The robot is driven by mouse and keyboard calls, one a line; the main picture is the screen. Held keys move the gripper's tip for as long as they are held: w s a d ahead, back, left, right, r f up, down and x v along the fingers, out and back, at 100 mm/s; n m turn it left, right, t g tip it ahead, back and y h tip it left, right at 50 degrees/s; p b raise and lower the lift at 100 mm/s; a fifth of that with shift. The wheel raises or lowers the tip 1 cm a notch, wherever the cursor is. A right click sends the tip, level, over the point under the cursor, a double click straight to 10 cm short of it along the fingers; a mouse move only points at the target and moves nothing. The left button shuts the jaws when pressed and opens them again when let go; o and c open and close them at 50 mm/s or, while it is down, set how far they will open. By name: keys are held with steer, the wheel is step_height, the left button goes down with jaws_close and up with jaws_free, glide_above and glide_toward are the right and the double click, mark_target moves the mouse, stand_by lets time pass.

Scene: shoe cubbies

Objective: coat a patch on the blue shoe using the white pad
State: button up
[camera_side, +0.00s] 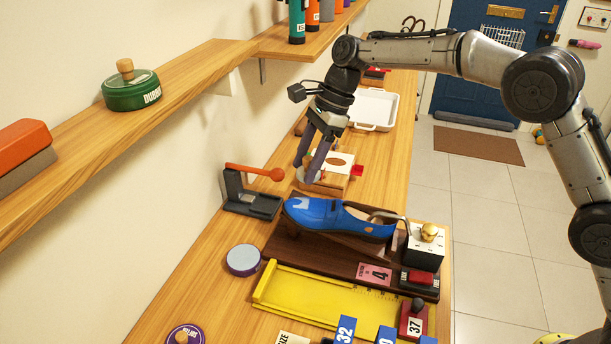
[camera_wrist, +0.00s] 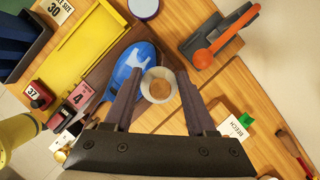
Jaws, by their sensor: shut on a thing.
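The blue shoe (camera_side: 340,214) sits on a dark wooden board, its toe to the left and a paler patch on the toe. The shoe also shows in the wrist view (camera_wrist: 128,66), partly hidden by my gripper. My gripper (camera_side: 308,172) is shut on the white pad (camera_wrist: 148,76), a round white piece with a tan middle between the two fingertips (camera_wrist: 158,88). In the side view the pad is mostly hidden by the fingers. My gripper is above and behind the shoe's toe, apart from it.
A grey stand with an orange-handled tool (camera_side: 253,205) is left of the shoe. A wooden box (camera_side: 335,187) stands behind, and a yellow tray (camera_side: 330,300) lies in front. A shelf runs along the left wall.

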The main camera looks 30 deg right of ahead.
steer(key=shift+r, duration=2.5)
steer(key=shift+w, duration=0.1)
